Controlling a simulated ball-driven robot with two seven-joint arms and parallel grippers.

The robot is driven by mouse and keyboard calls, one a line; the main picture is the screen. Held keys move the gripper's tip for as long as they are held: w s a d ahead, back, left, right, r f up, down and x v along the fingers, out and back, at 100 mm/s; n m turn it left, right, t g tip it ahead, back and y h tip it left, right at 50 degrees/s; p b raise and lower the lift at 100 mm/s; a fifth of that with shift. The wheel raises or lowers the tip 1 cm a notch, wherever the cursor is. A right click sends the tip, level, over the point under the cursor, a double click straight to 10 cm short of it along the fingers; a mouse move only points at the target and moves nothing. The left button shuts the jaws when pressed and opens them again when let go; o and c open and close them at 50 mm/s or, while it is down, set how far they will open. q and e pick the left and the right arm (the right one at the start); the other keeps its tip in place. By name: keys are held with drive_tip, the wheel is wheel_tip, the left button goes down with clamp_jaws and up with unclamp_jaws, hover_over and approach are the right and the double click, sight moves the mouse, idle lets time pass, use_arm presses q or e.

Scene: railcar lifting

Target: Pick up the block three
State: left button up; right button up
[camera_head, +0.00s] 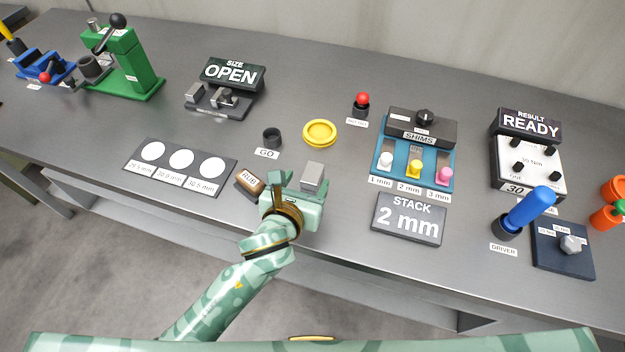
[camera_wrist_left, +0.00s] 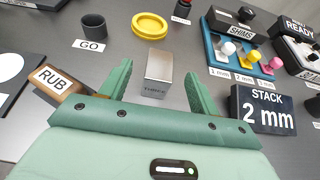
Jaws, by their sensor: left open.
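A small grey metal block (camera_head: 312,177), which looks like block three, stands on the grey bench. Its front carries a small label too blurred to read surely. It also shows in the left wrist view (camera_wrist_left: 158,72), upright, between and a little beyond the two green fingers. My left gripper (camera_head: 298,186) is open, just on the near side of the block. In the left wrist view the fingers (camera_wrist_left: 158,88) have a gap on both sides of it. Whether the fingertips overlap the block's sides I cannot tell. My right gripper is not in view.
A brown RUB block (camera_head: 250,182) lies close left of my left gripper. A STACK 2 mm sign (camera_head: 408,219) stands to the right. Behind are a dark GO cup (camera_head: 271,138), a yellow ring dish (camera_head: 319,132) and the blue shims tray (camera_head: 432,160). The bench's front edge is near.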

sight(312, 175)
use_arm(q)
drive_tip(key=b+x, duration=0.1)
drive_tip(key=x, duration=0.1)
drive_tip(key=b+x, duration=0.1)
drive_tip(key=x, duration=0.2)
drive_tip(key=shift+d+f, duration=0.1)
drive_tip(key=shift+f, duration=0.4)
drive_tip(key=shift+w+d, duration=0.1)
drive_tip(key=shift+w, duration=0.1)
drive_tip(key=shift+r, duration=0.1)
drive_tip(key=c, duration=1.3)
